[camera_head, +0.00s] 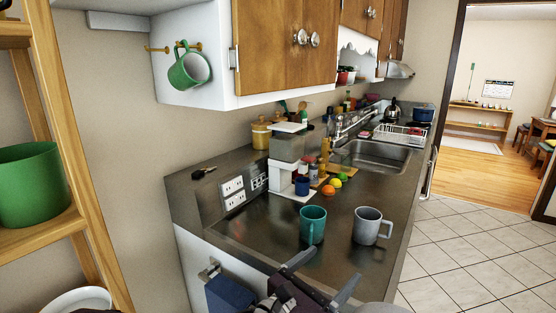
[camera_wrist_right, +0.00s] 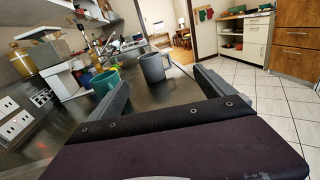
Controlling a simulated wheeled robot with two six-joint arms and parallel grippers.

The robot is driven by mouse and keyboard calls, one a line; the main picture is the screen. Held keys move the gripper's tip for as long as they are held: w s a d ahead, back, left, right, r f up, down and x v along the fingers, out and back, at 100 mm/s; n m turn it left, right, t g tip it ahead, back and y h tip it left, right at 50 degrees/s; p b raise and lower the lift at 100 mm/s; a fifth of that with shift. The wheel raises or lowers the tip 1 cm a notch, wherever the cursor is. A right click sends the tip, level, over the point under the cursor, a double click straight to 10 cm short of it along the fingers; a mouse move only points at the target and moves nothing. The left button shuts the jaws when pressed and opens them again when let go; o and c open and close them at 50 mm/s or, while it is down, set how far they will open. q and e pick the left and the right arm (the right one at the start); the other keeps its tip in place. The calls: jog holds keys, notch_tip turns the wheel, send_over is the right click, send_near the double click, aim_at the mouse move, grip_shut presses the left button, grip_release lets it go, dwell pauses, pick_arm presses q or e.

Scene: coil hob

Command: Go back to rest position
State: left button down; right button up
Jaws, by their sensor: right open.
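My right gripper (camera_head: 322,276) is open and empty at the near end of the dark counter, its two grey fingers spread apart. It also shows in the right wrist view (camera_wrist_right: 160,92), with the fingers at either side. A teal mug (camera_head: 312,225) stands upright on the counter beyond the fingers. A grey mug (camera_head: 371,227) stands to its right. Both mugs are apart from the fingers in the head view. In the wrist view the teal mug (camera_wrist_right: 103,82) is partly behind the left finger, and the grey mug (camera_wrist_right: 152,67) shows between the fingers. My left gripper is not in view.
The counter (camera_head: 250,228) holds a white coffee machine (camera_head: 281,175), an orange (camera_head: 328,191), bottles and a sink (camera_head: 375,155) farther back. A green mug (camera_head: 188,70) hangs from a wall hook. A wooden shelf (camera_head: 75,225) stands at left. Tiled floor (camera_head: 450,260) is clear at right.

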jog(key=d+m+g, duration=0.1)
jog(key=d, duration=0.2)
jog(key=s+d+m+g+h, duration=0.1)
jog(key=d+g, duration=0.1)
jog(key=d, duration=0.2)
jog(key=s+d+m+g+h, duration=0.1)
jog(key=d, duration=0.2)
jog(key=shift+s+d+f+m+g, duration=0.25)
jog(key=shift+d+f+m+g, duration=0.05)
jog(key=shift+d+f+g, duration=0.1)
jog(key=s+d+f+m+g+y, duration=0.3)
jog(key=s+d+f+m+g, duration=0.3)
jog(key=s+d+f+g, duration=0.3)
jog(key=s+f+m+g+y, duration=0.2)
jog(key=s+f+m+y, duration=0.35)
jog(key=s+f, duration=0.25)
jog(key=a+f+m+t+y, duration=0.1)
jog(key=a+f+m+y, duration=0.35)
jog(key=a+m, duration=0.3)
jog(key=w+a+f+m+t+y, duration=0.2)
jog(key=w+a+m+t, duration=0.1)
jog(key=w+a+m, duration=0.15)
notch_tip(320, 180, up, 16)
jog(key=p, duration=1.6)
jog(key=shift+w+a+r, duration=0.15)
jog(key=shift+a, duration=0.15)
